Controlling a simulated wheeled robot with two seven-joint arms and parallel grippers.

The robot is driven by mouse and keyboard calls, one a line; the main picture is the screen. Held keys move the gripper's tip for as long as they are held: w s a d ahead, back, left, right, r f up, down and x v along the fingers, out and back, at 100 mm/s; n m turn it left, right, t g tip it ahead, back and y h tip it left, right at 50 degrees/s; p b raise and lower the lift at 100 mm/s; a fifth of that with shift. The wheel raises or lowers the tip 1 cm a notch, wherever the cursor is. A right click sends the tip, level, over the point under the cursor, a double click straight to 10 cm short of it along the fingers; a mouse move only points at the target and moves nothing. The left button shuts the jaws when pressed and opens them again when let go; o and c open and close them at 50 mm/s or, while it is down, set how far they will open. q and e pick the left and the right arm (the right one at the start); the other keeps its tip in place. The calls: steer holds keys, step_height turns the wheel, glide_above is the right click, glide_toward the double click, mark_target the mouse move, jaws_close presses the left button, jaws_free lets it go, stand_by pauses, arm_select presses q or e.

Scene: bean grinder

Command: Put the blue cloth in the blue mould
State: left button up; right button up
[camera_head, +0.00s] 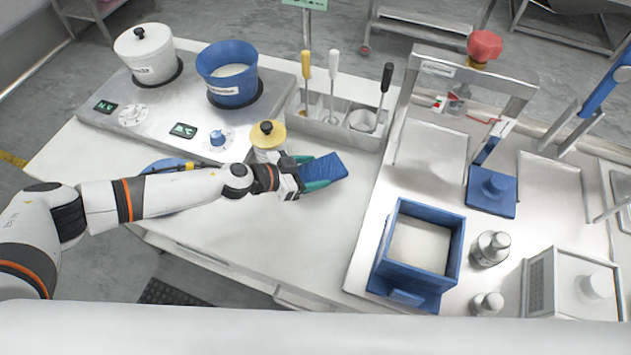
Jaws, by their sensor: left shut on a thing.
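The blue cloth (328,169) is a flat, folded-looking piece above the middle of the white table. My left gripper (312,172), with teal fingers, is shut on it, and the fingers hide part of its left end. The blue mould (430,274) is an open square box on the metal tray to the right, with a white inside. The cloth is apart from the mould, to its upper left. My right gripper is not in view.
A press frame (478,77) with a red knob and a blue plate with a knob (491,191) stand behind the mould. Metal canisters (491,249) stand right of it. A utensil holder (338,130) and yellow-lidded jar (267,137) are behind my gripper. The table's front middle is clear.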

mark_target(311, 180)
arm_select(q)
step_height(311, 180, down, 4)
steer(key=shift+r+b, duration=0.25)
steer(key=shift+b, duration=0.4)
steer(key=shift+f, duration=0.45)
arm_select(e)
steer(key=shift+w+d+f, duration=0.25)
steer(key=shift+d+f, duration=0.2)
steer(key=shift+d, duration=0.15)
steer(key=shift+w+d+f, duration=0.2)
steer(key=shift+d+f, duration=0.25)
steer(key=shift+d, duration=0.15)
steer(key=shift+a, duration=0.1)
arm_select(q)
steer(key=o, duration=1)
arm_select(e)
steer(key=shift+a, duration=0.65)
